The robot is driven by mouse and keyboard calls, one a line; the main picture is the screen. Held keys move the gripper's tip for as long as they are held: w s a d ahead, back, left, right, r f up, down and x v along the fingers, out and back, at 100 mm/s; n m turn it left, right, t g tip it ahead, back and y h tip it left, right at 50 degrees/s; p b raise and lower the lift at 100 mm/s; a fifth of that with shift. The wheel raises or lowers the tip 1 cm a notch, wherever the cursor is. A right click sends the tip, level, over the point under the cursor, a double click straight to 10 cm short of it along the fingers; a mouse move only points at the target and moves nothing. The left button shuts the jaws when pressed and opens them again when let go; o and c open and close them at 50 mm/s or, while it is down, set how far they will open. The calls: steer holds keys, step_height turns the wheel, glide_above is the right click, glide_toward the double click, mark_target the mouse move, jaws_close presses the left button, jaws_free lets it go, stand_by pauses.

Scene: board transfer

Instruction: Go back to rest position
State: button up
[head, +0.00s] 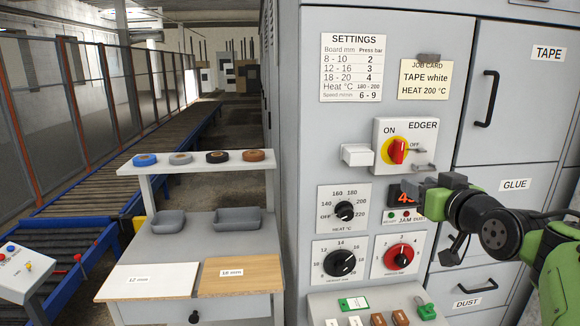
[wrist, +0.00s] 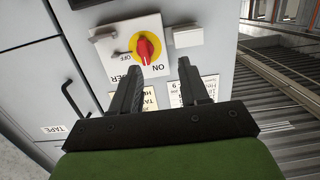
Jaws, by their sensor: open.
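My gripper (head: 420,186) is at the right of the grey machine cabinet (head: 290,130) in the head view, in front of the panel by the red display (head: 403,193). It hides part of that display. In the wrist view my gripper (wrist: 158,76) has its two dark fingers apart with nothing between them. The red EDGER switch (head: 398,150) on its yellow disc is above and left of my gripper in the head view. It also shows upside down beyond the fingers in the wrist view (wrist: 146,48), apart from them.
Heat (head: 345,211), black (head: 339,263) and red (head: 398,256) dials are on the panel. Drawer handles (head: 487,98) stick out at right. A bench (head: 180,240) with two boards, two trays and tape rolls stands left. A roller conveyor (head: 70,255) runs behind it.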

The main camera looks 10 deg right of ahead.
steer(key=s+a+f+g+p, duration=0.1)
steer(key=s+a+f+g, duration=0.25)
steer(key=s+a, duration=0.45)
steer(key=s+a+f+g+p, duration=0.25)
steer(key=s+a+f, duration=0.25)
steer(key=s+a, duration=0.25)
steer(key=s+a+f+g, duration=0.1)
steer(key=s+f+g, duration=0.3)
steer(key=s+f, duration=0.4)
steer(key=s, duration=0.6)
steer(key=shift+g+h, duration=0.3)
steer(key=shift+g, duration=0.1)
steer(key=shift+w, duration=0.1)
